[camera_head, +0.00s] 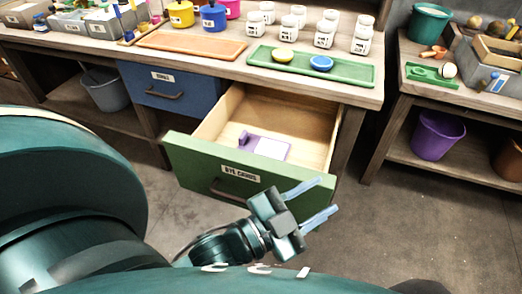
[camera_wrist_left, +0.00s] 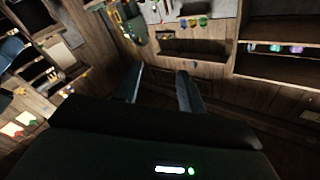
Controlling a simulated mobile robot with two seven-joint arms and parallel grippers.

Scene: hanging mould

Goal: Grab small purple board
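A small purple board (camera_head: 250,142) with a white card (camera_head: 272,149) on it lies flat inside an open wooden drawer (camera_head: 312,131). The drawer has a green front (camera_head: 190,168) with a white label and a dark handle. My left gripper (camera_head: 320,203) is in front of the drawer's right front corner, outside the drawer. Its two light blue fingers are spread apart with nothing between them. The fingers also show apart in the left wrist view (camera_wrist_left: 160,88); the purple board cannot be made out there. My right gripper is not seen.
A shut blue drawer (camera_head: 172,92) is left of the open one. The tabletop holds an orange tray (camera_head: 190,45), a green tray (camera_head: 345,77) with yellow and blue lids, and several white jars (camera_head: 325,33). A purple bucket (camera_head: 437,136) is on the right shelf. Floor right of my gripper is clear.

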